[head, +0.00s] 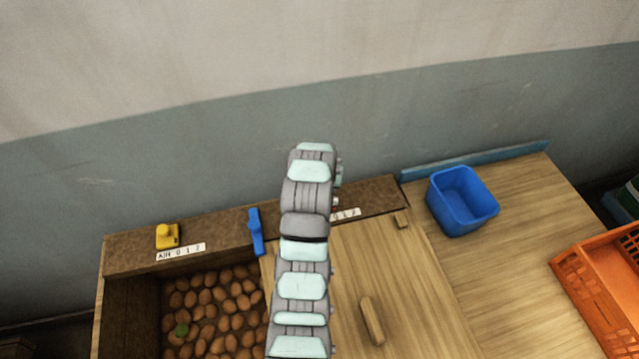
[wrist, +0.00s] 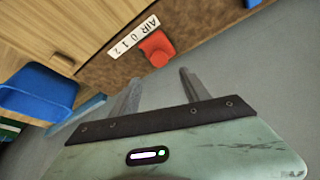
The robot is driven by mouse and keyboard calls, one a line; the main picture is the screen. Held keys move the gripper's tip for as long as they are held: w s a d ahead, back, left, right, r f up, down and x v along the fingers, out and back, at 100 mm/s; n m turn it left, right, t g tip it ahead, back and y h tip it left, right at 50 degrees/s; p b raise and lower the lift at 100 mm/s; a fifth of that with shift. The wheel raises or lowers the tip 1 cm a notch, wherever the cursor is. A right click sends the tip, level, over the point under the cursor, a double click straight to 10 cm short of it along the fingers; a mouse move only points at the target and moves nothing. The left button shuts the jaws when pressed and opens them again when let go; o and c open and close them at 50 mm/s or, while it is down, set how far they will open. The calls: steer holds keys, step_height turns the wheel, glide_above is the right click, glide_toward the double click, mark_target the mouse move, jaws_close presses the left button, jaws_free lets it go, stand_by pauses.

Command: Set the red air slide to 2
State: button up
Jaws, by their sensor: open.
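The red air slide (wrist: 156,47) shows in the wrist view, on a brown board beside a white label (wrist: 133,37) reading AIR 0 1 2. Its knob sits nearer the AIR and 0 end of the label than the 2. My gripper (wrist: 159,75) is open and empty, its two fingers apart and pointing toward the red slide, with no contact visible. In the head view my arm hides most of the red slide; only the end of its label (head: 346,214) shows to the right of the arm. My gripper is hidden there.
A yellow slide (head: 167,236) with its own AIR label and a blue lever (head: 256,231) stand on the board to the left. Below is a bin of brown, potato-like items (head: 210,310). A wooden lid with a handle (head: 372,320), blue tub (head: 463,201) and orange crate (head: 575,285) lie right.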

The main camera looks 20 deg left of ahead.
steer(key=shift+p+x, duration=0.65)
steer(key=shift+x, duration=4.6)
steer(key=shift+c, duration=0.3)
steer(key=shift+d, duration=0.1)
jaws_close()
